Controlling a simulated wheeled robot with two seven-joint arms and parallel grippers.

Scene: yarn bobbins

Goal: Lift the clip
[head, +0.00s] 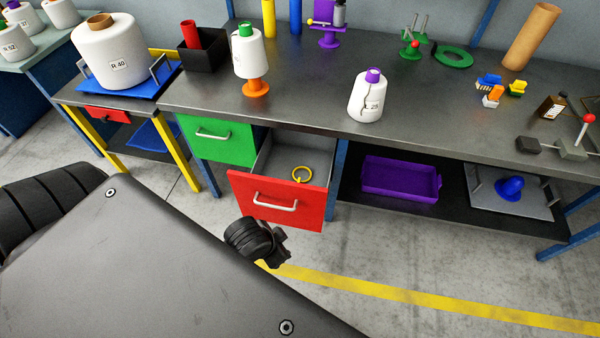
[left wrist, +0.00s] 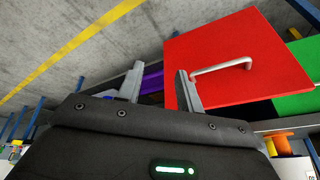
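Several small blue, orange and yellow pieces that look like clips stand on the right part of the grey workbench: a blue one (head: 488,82), an orange one (head: 493,96) and a yellow one (head: 517,88). I cannot tell which is the task's clip. My left gripper (left wrist: 160,72) is open and empty, in front of the drawer and well away from the small pieces. In the head view only its dark wrist part shows clearly. My right gripper is not in view.
The red drawer sticks out from the workbench (head: 320,88). A white bobbin with a purple top (head: 368,98) stands at the front edge, and another white bobbin (head: 248,55) is on an orange stand. A purple tray (head: 400,180) sits on the lower shelf. The floor in front is clear.

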